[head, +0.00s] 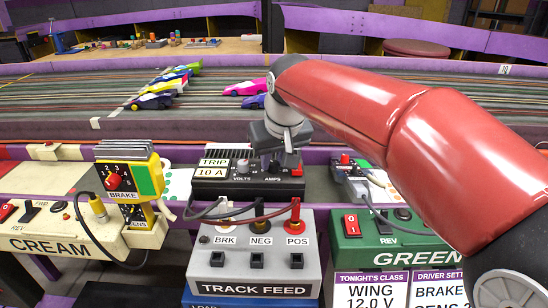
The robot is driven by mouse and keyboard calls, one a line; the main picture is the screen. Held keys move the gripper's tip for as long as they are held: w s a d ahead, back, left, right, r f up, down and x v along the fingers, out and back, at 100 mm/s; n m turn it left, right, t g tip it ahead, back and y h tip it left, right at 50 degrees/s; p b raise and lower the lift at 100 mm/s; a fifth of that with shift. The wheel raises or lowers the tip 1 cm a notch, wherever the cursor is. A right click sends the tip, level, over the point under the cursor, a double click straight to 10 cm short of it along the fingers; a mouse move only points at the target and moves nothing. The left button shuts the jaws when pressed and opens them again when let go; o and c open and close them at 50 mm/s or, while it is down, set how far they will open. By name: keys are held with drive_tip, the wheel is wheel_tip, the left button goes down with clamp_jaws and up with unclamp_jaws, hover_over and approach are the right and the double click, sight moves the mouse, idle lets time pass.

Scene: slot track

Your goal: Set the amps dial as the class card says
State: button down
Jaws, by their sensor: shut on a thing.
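The black power supply (215,187) stands on the shelf in the middle. It carries a "TRIP 10 A" label, a pale volts knob (243,166) and the word AMPS to its right. My gripper (273,160) reaches down from the right and is shut on the amps dial, just above that word. The fingers hide the dial and its pointer. The white class card (371,290) hangs at the lower right and reads "TONIGHT'S CLASS, WING, 12.0 V". Its lower part is cut off by the frame, so no amps value shows.
Below the supply, the grey track feed box (258,272) has cables at BRK, NEG and POS. The cream station (80,235) with a yellow brake unit (128,185) is left, the green station (385,245) right. Slot cars (155,100) stand on the track behind.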

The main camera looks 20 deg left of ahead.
sight(279, 180)
drive_tip(key=c, duration=1.2)
unclamp_jaws()
drive_tip(key=shift+c, duration=0.2)
drive_tip(key=v, duration=0.7)
drive_tip(key=shift+r+p, duration=0.35)
drive_tip(key=shift+r, duration=0.05)
